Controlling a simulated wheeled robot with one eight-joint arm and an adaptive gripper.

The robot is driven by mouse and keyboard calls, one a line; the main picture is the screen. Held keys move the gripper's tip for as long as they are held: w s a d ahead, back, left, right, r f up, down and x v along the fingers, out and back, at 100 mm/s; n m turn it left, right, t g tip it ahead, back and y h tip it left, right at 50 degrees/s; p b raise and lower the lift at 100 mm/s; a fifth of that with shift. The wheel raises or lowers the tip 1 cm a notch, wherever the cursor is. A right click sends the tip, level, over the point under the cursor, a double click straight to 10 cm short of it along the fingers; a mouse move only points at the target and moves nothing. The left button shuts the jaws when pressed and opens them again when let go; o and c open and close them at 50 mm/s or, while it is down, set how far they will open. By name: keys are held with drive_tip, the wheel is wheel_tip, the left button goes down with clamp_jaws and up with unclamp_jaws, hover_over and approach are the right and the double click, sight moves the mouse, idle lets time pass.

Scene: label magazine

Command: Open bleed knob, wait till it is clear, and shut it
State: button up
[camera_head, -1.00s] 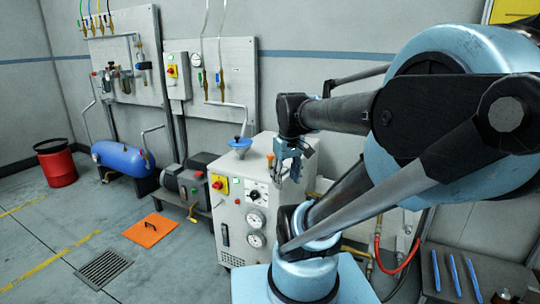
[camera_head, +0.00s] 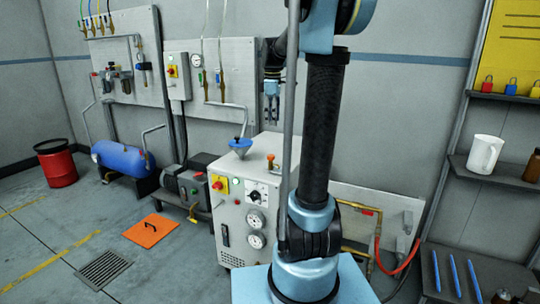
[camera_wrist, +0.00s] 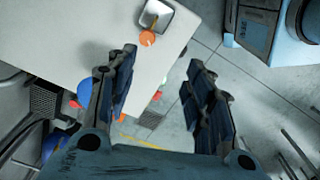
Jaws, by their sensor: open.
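An orange knob (camera_head: 270,158), which looks like the bleed knob, stands upright on the top of the white cabinet (camera_head: 229,215). In the wrist view the orange knob (camera_wrist: 147,38) shows beside a square metal cup (camera_wrist: 157,20) on the pale cabinet top (camera_wrist: 60,38). My gripper (camera_head: 271,118) hangs fingers-down above the cabinet, clear of the knob. In the wrist view my gripper (camera_wrist: 160,75) has its fingers wide apart with nothing between them. Whether the knob is open or shut cannot be told.
A wall panel (camera_head: 232,70) with pipes is behind. Shelves with a white jug (camera_head: 484,154) are at the right. An orange plate (camera_head: 151,230) lies on the floor.

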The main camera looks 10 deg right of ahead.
sight(271, 155)
drive_tip(key=shift+n, duration=0.6)
drive_tip(key=w+f, duration=0.1)
drive_tip(key=f, duration=0.4)
drive_tip(key=w+f, duration=0.1)
drive_tip(key=f, duration=0.5)
drive_tip(key=w+f, duration=0.1)
drive_tip(key=f, duration=0.5)
drive_tip(key=shift+w, duration=0.1)
drive_tip(key=c, duration=1.1)
